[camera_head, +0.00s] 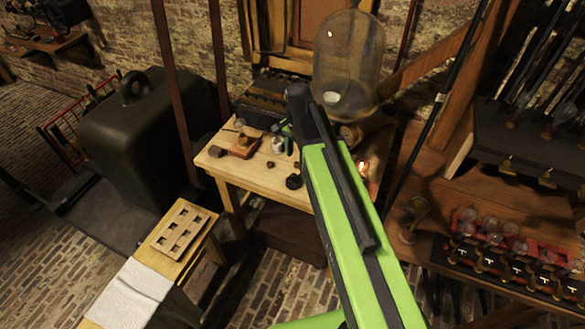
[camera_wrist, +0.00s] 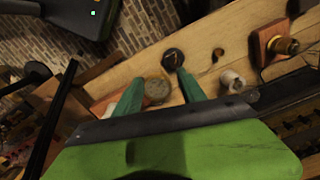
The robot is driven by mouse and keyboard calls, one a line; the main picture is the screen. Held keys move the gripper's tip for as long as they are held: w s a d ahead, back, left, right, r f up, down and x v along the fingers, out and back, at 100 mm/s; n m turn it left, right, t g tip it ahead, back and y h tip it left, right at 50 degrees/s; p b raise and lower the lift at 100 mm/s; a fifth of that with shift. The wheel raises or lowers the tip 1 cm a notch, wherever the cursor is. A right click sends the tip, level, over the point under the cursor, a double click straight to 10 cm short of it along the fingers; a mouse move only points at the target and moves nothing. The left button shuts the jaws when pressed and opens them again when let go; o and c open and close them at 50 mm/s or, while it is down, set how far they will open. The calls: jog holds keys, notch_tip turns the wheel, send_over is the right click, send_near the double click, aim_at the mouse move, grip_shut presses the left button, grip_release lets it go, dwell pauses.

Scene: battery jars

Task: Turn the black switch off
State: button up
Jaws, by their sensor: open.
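A small round black piece, seemingly the black switch (camera_wrist: 173,58), sits on the wooden table top (camera_wrist: 130,70). A small brass-coloured part shows on its top; I cannot tell its on or off position. In the head view the black switch (camera_head: 294,182) lies near the table's front edge, left of my arm. My gripper (camera_wrist: 160,76) is open, its two green fingers apart and empty. In the wrist view the switch shows just past the fingertips, nearer the right finger. In the head view my gripper (camera_head: 286,133) is over the table, farther back than the switch.
A round brass-rimmed piece (camera_wrist: 157,91) shows between my fingers. A white spool (camera_wrist: 232,82), a small dark piece (camera_wrist: 218,55) and a red-brown block with brass top (camera_wrist: 275,45) are to the right. A glass bell jar (camera_head: 348,65) stands behind my arm.

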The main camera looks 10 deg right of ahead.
aim_at(293, 175)
jog(key=w+r+m+p, duration=0.1)
jog(key=w+r+m, duration=0.1)
jog(key=w+m, duration=0.3)
jog(key=f+b, duration=1.7)
jog(key=shift+s+a+f+b, duration=0.15)
jog(key=shift+s+f+b, duration=0.2)
jog(key=shift+f+b, duration=0.05)
jog(key=shift+r, duration=0.1)
jog(key=shift+c, duration=0.3)
grip_shut()
